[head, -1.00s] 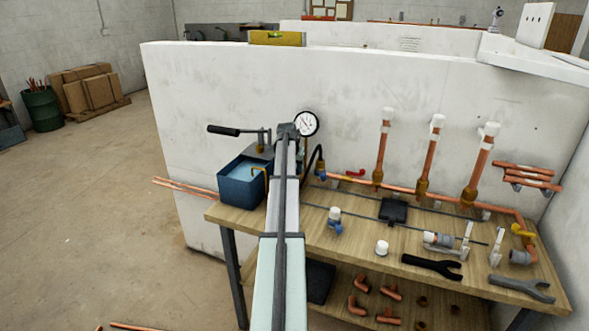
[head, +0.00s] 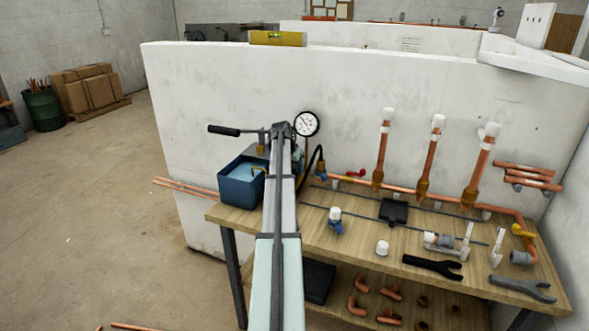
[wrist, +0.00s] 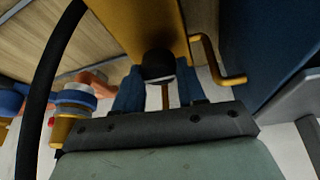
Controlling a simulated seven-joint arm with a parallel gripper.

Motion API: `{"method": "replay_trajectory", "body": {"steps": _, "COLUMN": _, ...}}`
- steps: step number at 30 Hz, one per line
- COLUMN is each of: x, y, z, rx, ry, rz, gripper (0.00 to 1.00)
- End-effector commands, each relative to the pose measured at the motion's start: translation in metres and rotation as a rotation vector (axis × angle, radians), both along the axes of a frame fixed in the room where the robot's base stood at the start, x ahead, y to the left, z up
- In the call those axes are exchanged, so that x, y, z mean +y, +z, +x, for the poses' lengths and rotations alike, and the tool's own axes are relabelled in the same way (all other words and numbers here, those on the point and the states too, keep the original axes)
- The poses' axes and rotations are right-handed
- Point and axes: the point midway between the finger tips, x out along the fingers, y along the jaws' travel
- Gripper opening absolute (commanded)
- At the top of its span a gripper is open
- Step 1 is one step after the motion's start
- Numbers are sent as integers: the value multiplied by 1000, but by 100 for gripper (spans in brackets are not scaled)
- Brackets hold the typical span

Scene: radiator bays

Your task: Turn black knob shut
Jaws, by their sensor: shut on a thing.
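The black knob (wrist: 158,66) shows in the wrist view on a brass-yellow body (wrist: 140,28). The two blue fingers of my gripper (wrist: 159,84) are on either side of it, shut on it. A thin yellow rod shows between the fingers below the knob. In the head view my arm hides the knob and the fingers. There my arm reaches the pump, with its blue water tank (head: 240,188), black-handled lever (head: 223,130) and round white gauge (head: 307,124).
A black hose (wrist: 52,75) curves close along the left of my gripper. A bent yellow rod (wrist: 214,65) and the blue tank wall (wrist: 262,45) are close on the right. Copper pipes (head: 423,165) and loose fittings lie right of the pump on the wooden bench (head: 370,250).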

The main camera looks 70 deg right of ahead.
Motion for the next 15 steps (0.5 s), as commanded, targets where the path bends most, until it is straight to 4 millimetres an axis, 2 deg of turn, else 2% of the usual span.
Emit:
{"method": "replay_trajectory", "body": {"steps": 2, "x": 0, "y": 0, "z": -1, "rx": 3, "ry": -2, "rz": -1, "gripper": 9}}
{"method": "replay_trajectory", "body": {"steps": 3, "x": 0, "y": 0, "z": -1, "rx": 3, "ry": -2, "rz": -1, "gripper": 42}}
{"method": "replay_trajectory", "body": {"steps": 10, "x": 0, "y": 0, "z": -1, "rx": 2, "ry": -1, "rz": 0, "gripper": 64}}
{"method": "replay_trajectory", "body": {"steps": 15, "x": 0, "y": 0, "z": 0, "rx": 1, "ry": 0, "rz": 0, "gripper": 64}}
